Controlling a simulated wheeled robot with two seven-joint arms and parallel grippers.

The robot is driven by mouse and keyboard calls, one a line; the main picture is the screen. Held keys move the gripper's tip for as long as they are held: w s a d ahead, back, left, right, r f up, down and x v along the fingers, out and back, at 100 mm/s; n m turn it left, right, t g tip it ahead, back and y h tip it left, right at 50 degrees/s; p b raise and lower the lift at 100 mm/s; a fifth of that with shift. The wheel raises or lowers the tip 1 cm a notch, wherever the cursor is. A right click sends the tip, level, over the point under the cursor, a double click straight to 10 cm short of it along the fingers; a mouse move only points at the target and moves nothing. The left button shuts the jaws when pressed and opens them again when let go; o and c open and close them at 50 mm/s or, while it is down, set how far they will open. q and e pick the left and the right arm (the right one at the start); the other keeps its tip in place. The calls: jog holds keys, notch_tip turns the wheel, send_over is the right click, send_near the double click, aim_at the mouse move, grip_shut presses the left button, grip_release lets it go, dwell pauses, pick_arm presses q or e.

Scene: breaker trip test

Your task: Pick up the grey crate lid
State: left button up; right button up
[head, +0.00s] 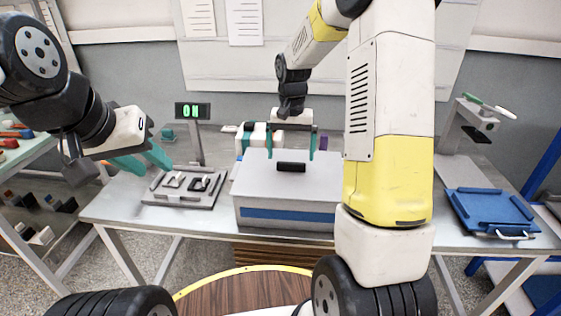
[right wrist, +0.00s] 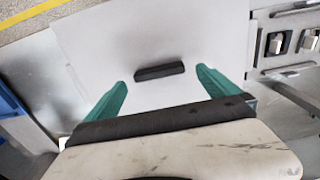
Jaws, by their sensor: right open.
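The grey crate lid (head: 258,171) lies flat on a grey crate (head: 285,225) with a blue stripe, at the middle of the bench. A black handle (head: 291,167) sits on the lid; in the right wrist view the lid (right wrist: 115,45) fills the middle and its handle (right wrist: 160,71) lies ahead of the gap between my fingers. My right gripper (head: 291,150) is open and empty above the lid, its teal fingers apart and pointing down near the handle. My left gripper (head: 142,160) is open and empty at the left, above the bench's left end. My right arm hides the crate's right end.
A grey board (head: 190,201) with small parts lies left of the crate, before a display post reading "ON" (head: 193,111). A blue tray (head: 495,213) lies at the bench's right, near a stand (head: 472,115). A side shelf (head: 22,155) stands at the left.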

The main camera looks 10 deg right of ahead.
aim_at(291, 163)
notch_tip(291, 163, down, 4)
jog(key=shift+d+r, duration=0.1)
jog(key=shift+r, duration=0.15)
jog(key=c, duration=1.4)
jog(key=shift+c, duration=0.4)
jog(key=shift+r, duration=0.2)
